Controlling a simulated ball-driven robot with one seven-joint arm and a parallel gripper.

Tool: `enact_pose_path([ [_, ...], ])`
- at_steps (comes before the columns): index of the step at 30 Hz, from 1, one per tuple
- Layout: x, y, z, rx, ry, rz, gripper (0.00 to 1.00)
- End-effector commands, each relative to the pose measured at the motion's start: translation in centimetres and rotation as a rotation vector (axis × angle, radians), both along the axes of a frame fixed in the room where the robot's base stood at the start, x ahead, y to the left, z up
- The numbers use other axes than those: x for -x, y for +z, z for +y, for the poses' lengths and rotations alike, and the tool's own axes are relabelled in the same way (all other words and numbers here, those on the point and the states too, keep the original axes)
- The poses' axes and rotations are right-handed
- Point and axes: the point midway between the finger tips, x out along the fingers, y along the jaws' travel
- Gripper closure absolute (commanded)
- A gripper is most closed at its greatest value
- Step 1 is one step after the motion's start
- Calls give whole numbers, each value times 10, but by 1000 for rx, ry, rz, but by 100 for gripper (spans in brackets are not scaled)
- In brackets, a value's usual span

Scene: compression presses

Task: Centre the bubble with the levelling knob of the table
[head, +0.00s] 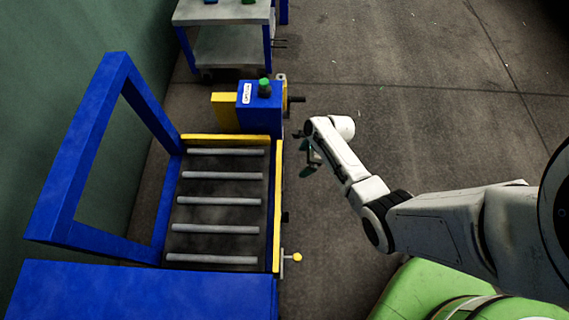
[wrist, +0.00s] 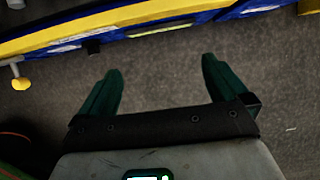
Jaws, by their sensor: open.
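The table is a roller bed with a yellow rim (head: 277,190) and blue frame, at left in the head view. On its right side a small black knob (head: 285,217) sticks out; it also shows in the wrist view (wrist: 92,47). I cannot tell for sure that it is the levelling knob. A yellow-green strip like a level vial (wrist: 160,28) sits on the table's side in the wrist view; its bubble is too small to make out. My gripper (head: 310,158) is open and empty, to the right of the table's far end, with dark green fingers (wrist: 160,85) apart from the side.
A yellow ball-ended lever (head: 297,257) juts from the near right side. A blue box with a green button (head: 264,86) and a black handle (head: 296,100) stands at the far end. A grey cart (head: 225,45) is behind. The floor at right is clear.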

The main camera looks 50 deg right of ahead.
Motion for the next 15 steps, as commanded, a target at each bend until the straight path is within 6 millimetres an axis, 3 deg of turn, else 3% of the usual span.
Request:
enact_pose_path([
  [1, -2, -13, 2, 1, 2, 0, 0],
  [15, -19, -63, 15, 1, 3, -1, 0],
])
